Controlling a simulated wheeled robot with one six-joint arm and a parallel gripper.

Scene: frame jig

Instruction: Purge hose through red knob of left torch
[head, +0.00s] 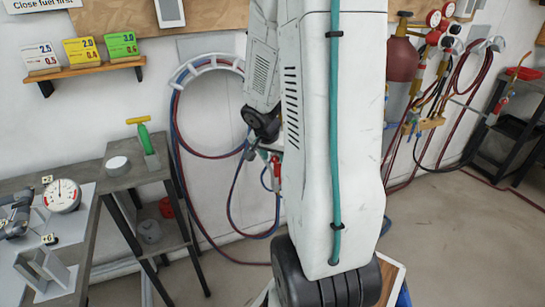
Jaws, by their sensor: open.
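The left torch (276,172) shows a small red part beside my arm, at the wall among red and blue hoses. I cannot make out its knobs clearly. The paired red and blue hose (176,150) hangs in a large loop from a white curved hanger (207,64) and drops toward the floor. My gripper (264,136) is a dark shape at the lower end of my forearm, just above the torch. My large white arm link hides its right side. The jaws are open, and I see nothing held. I cannot tell whether it touches the torch.
A narrow dark stand (135,175) holds a green bottle (146,138) and a white puck. A red cylinder (403,58), regulators and hanging hoses are at right, near a black shelf (515,125).

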